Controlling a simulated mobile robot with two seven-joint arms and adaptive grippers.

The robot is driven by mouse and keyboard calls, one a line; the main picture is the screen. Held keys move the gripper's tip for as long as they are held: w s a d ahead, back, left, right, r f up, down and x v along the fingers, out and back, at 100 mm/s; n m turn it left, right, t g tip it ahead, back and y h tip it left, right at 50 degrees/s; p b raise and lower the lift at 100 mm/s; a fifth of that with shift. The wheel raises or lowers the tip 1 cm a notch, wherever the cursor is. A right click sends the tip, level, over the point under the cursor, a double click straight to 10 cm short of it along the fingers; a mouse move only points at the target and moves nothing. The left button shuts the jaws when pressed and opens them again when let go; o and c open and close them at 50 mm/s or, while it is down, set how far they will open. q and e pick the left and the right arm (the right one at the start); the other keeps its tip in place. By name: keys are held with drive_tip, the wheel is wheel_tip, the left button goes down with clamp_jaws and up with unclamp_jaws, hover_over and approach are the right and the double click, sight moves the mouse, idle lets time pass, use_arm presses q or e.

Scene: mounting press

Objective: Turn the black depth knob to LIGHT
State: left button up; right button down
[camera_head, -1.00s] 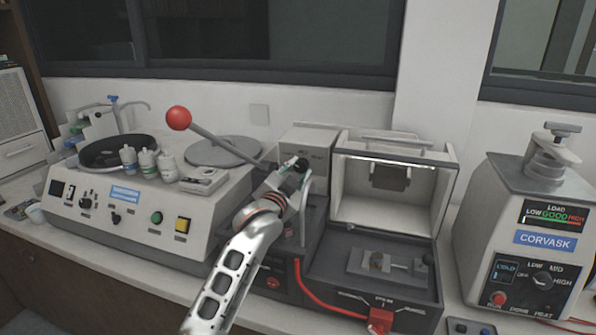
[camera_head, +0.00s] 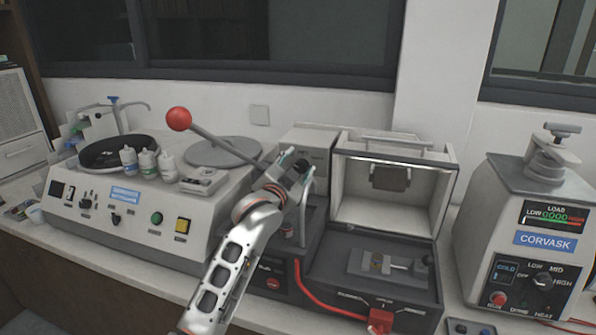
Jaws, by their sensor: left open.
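My left gripper (camera_head: 296,172) is open. It is over the dark middle machine, in front of its grey upright housing (camera_head: 308,142). A small dark rounded part shows by its fingers; I cannot tell whether it is the depth knob or part of the gripper. My left arm hides some of the machine's front. No readable LIGHT mark shows, so I cannot tell the depth knob's setting. My right gripper is not in view.
A red-ball lever (camera_head: 179,118) slants down behind my gripper. An open-lidded grey chamber (camera_head: 388,195) stands right of it, with a red part (camera_head: 380,321) at its front. A polisher (camera_head: 150,222) stands left and the CORVASK press (camera_head: 500,225) right.

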use_arm(q)
wheel_tip(320, 180, up, 8)
drive_tip(key=shift+f, duration=0.1)
idle(0.4)
